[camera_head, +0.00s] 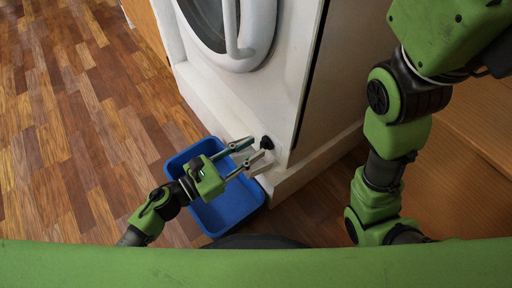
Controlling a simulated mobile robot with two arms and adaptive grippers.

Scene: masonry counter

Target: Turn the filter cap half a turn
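My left gripper (257,147) reaches in from the lower left, over the blue bin. Its two fingers are spread apart, with the tips close to the cap, one on either side of its near edge. I cannot tell whether they touch it. My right arm (384,170) shows at the right, but its gripper is not in view.
A blue bin (240,214) stands on the wood floor below the cap, against the machine's base. The machine's round door (228,30) with its handle is above. Wooden surfaces (470,150) lie at the right. The floor at the left is clear.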

